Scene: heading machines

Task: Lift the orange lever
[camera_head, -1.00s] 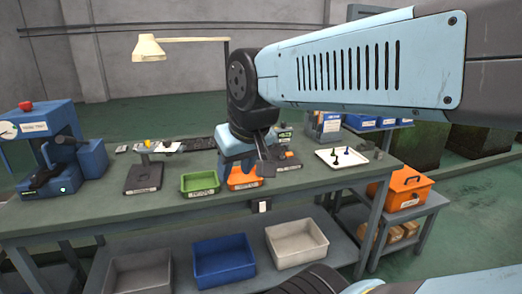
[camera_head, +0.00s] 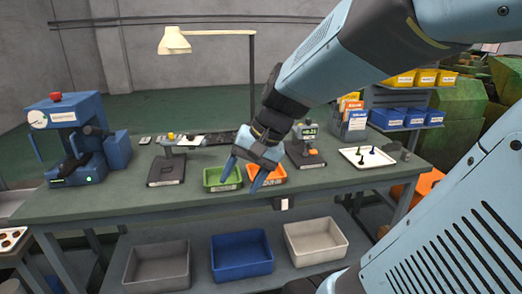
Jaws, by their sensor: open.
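A small orange part (camera_head: 313,152) shows on the digital gauge (camera_head: 300,158) with a lit display, on the bench right of my gripper. It may be the orange lever; it is too small to tell its shape. A dark stand (camera_head: 166,170) to the left carries another small orange-yellow part (camera_head: 171,136). My gripper (camera_head: 240,180) is open and empty, fingers pointing down, in front of the green bin (camera_head: 213,186) and the orange bin (camera_head: 279,173). It appears apart from the gauge, to its left.
A blue press (camera_head: 75,140) stands at the bench's left. A white tray (camera_head: 352,153) with small dark pieces lies at right. A lamp (camera_head: 174,42) rises behind the bench. Grey, blue and white bins (camera_head: 242,270) sit on the lower shelf. The bench front (camera_head: 120,205) is clear.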

